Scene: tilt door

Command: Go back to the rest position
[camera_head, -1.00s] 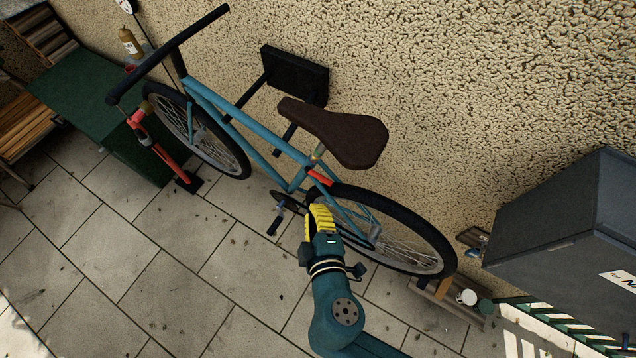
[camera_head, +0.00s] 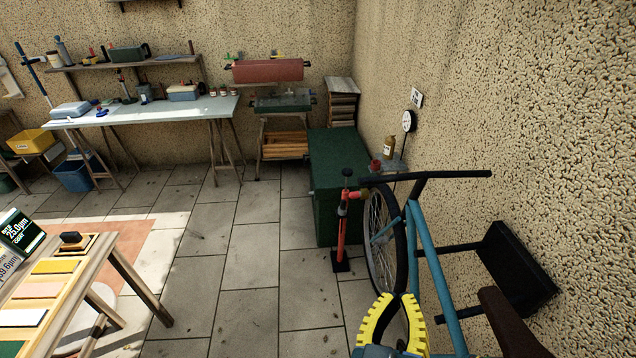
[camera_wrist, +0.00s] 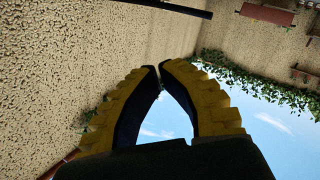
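My gripper (camera_head: 398,296) has two ridged yellow fingers and shows at the bottom of the head view, right of centre. It appears in front of the blue bicycle (camera_head: 428,250), whose front wheel and handlebar are behind it. In the wrist view the fingertips (camera_wrist: 159,68) come together with only a sliver between them, and nothing is held. Wall, sky and leaves show around and between the fingers. The rest of my arm is mostly out of view. No marker of a rest position is visible.
A black wall bracket (camera_head: 515,270) is beside the bicycle at right. A red stand (camera_head: 341,235) and green cabinet (camera_head: 335,185) are beyond the front wheel. A wooden table (camera_head: 100,262) is at left, a workbench (camera_head: 150,112) at the back. Tiled floor between is clear.

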